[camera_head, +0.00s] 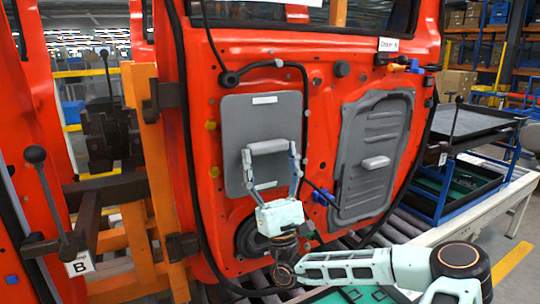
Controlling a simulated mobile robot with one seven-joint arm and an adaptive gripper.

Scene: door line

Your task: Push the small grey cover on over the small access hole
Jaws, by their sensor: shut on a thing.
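The small grey cover (235,120) is a rounded rectangular panel with a white strip near its top edge and a light grey bar handle. It stands upright in front of the left part of the red door (330,40). My gripper (269,149) comes from below, with its two fingers at the ends of the handle, shut on it. The small access hole is not visible; the cover hides the door area behind it. I cannot tell whether the cover touches the door or is a little apart from it.
A larger grey panel (388,118) with its own handle is on the door's right part. A black cable (306,110) curves close to the small cover's right edge. A round black part (243,240) lies below. An orange frame post (148,160) stands left; a tray table (465,120) stands right.

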